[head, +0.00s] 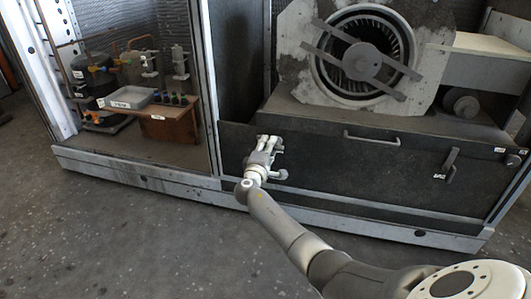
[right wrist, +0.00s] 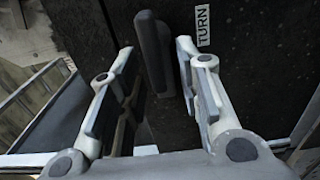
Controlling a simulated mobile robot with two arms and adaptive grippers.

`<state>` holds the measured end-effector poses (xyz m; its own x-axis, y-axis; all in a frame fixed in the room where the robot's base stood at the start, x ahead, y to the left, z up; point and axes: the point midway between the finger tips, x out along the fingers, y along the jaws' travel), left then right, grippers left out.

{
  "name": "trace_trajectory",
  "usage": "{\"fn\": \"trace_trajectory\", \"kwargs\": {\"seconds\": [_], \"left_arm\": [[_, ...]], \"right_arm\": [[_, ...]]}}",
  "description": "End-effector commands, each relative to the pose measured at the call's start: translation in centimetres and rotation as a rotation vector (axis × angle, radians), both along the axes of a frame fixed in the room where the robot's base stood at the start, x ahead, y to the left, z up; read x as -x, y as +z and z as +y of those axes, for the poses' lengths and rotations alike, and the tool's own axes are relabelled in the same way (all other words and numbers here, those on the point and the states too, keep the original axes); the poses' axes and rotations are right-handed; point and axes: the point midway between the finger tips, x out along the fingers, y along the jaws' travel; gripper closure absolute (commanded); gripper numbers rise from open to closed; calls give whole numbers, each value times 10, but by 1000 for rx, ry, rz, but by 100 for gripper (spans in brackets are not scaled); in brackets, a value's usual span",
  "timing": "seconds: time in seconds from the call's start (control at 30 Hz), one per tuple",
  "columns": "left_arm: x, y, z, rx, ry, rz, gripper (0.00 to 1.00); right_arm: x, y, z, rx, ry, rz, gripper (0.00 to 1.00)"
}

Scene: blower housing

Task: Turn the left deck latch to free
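The left deck latch (right wrist: 153,52) is a dark grey bar on the black deck front, upright in the right wrist view. A white TURN label (right wrist: 203,25) is beside it. My right gripper (head: 269,143) is at the left part of the deck front and mostly hides this latch in the head view. In the right wrist view its fingers (right wrist: 156,68) are open, one on each side of the latch, with narrow gaps showing near the tips. Whether a pad touches the latch lower down cannot be told. My left gripper is not in view.
The deck front (head: 350,168) also carries a horizontal handle (head: 371,138) and a right latch (head: 451,165). The blower (head: 362,60) stands above the deck. A wooden box (head: 168,123) with a grey tray (head: 129,98) is in the left bay. The floor in front is clear.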

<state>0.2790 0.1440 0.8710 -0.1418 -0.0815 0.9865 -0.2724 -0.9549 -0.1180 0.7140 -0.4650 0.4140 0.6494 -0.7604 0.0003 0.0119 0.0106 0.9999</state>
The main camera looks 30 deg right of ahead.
Motion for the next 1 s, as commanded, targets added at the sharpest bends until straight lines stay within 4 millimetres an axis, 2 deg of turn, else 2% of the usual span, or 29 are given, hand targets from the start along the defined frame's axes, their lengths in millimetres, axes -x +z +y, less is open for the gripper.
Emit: {"fn": "trace_trajectory", "kwargs": {"seconds": [0.23,0.7,1.0], "left_arm": [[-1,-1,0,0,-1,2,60],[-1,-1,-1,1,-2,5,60],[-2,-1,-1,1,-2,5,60]], "right_arm": [[15,-2,18,-4,2,0,68],[66,-2,79,-2,3,2,68],[77,-1,92,-1,1,2,68]]}}
